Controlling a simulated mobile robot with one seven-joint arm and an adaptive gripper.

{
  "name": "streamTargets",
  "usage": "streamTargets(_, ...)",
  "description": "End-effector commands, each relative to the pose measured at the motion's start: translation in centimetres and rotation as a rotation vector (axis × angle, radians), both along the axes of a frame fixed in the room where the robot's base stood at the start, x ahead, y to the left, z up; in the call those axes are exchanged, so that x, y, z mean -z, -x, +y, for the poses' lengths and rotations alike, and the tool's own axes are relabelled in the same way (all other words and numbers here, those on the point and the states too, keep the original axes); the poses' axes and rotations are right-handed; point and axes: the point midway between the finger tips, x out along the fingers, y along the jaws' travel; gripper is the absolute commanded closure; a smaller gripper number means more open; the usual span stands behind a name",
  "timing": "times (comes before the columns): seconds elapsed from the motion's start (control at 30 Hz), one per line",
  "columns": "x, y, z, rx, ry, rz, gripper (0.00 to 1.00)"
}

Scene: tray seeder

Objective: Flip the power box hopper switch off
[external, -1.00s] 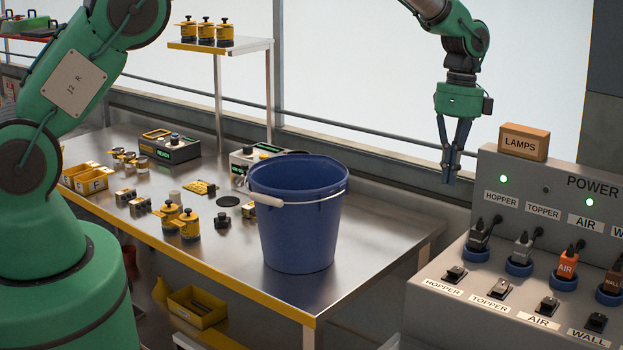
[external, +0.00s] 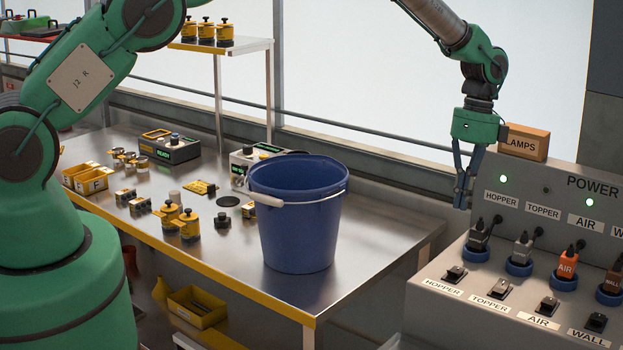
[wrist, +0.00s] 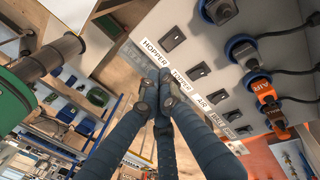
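The hopper switch (external: 455,274) is a small dark rocker on the sloped front of the grey power box (external: 430,292), above its HOPPER label. It also shows in the wrist view (wrist: 172,38); I cannot tell its rocker position surely. The green lamp (external: 504,179) above the upper HOPPER label is lit. The hopper plug (external: 479,236) sits in its blue-ringed socket. My gripper (external: 463,206) points down, apart from the box, above and left of the hopper switch. Its fingers meet at the tips in the wrist view (wrist: 158,84), shut with nothing between them.
The topper switch (external: 498,289), air switch (external: 547,306) and wall switch (external: 596,322) continue rightward. Plugs and cables stand behind them. A LAMPS block (external: 524,142) sits on the box top, close to my gripper. A blue bucket (external: 296,225) stands on the table left.

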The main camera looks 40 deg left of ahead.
Motion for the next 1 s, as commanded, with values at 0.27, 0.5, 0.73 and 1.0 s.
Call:
streamTargets(0.27,2.0,0.5,0.0,0.000,-0.001,0.003,1.00)
streamTargets(0.5,5.4,1.2,0.0,0.000,-0.002,0.003,1.00)
streamTargets(0.73,9.1,2.0,0.0,0.001,-0.001,0.002,1.00)
streamTargets(1.0,12.4,2.7,0.0,0.000,-0.001,0.001,1.00)
